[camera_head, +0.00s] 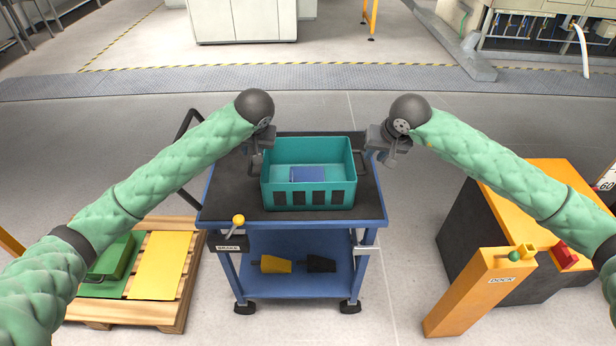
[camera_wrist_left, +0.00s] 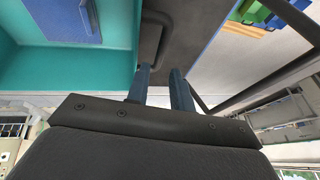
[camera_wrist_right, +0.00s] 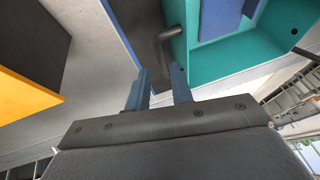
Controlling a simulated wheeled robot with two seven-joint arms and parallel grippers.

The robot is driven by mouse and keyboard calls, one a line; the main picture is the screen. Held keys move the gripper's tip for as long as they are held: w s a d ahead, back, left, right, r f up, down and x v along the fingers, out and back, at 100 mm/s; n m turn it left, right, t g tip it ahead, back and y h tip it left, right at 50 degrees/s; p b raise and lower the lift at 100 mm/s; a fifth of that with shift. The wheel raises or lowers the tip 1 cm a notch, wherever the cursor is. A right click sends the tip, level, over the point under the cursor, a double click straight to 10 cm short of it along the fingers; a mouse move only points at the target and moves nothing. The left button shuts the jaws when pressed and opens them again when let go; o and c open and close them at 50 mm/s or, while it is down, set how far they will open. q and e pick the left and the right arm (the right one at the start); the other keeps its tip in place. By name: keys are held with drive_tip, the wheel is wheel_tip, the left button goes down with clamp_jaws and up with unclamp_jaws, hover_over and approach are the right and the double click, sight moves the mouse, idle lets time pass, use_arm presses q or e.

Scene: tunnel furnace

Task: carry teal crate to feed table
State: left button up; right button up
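The teal crate (camera_head: 308,199) stands upright on the dark top of a blue cart (camera_head: 222,208), with a flat blue item (camera_head: 307,174) inside. Dark handles stick out at its left and right sides. My left gripper (camera_head: 262,148) is at the crate's left side; in the left wrist view its fingers (camera_wrist_left: 160,80) are apart with the handle (camera_wrist_left: 153,45) just beyond them. My right gripper (camera_head: 382,150) is at the right side; in the right wrist view its fingers (camera_wrist_right: 160,80) are apart, with the other handle (camera_wrist_right: 166,36) close ahead. Neither gripper visibly holds anything.
A wooden pallet (camera_head: 190,265) with green and yellow items lies left of the cart. A yellow-topped dark block (camera_head: 545,180) and an orange dock post (camera_head: 480,290) stand right. The cart has a brake lever (camera_head: 238,221). Open floor lies behind the cart, before white cabinets (camera_head: 243,20).

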sight(366, 164)
use_arm(q)
drive_tip(key=shift+f, duration=0.1)
